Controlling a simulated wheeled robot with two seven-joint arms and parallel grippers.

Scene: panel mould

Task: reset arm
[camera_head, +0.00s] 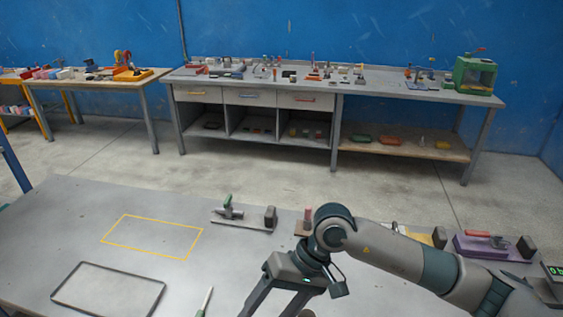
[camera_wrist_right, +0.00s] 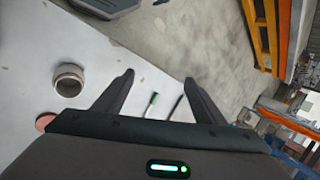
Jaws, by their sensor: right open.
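My right gripper (camera_head: 277,304) hangs over the front of the grey table (camera_head: 60,220), at the bottom of the head view. In the right wrist view its two dark fingers (camera_wrist_right: 160,78) are spread apart with nothing between them. My right arm comes in from the right and hides part of the table. A green and white pen-like tool (camera_head: 205,302) lies left of the gripper; a similar one (camera_wrist_right: 153,100) shows beyond the fingers in the wrist view. My left gripper is not in view.
A dark-rimmed rectangular panel (camera_head: 72,296) and a yellow outline (camera_head: 118,243) are on the left. A green-handled clamp (camera_head: 228,210) and a purple block (camera_head: 470,249) line the far edge. The wrist view shows a round cup-like part (camera_wrist_right: 69,80) and a reddish disc (camera_wrist_right: 45,122).

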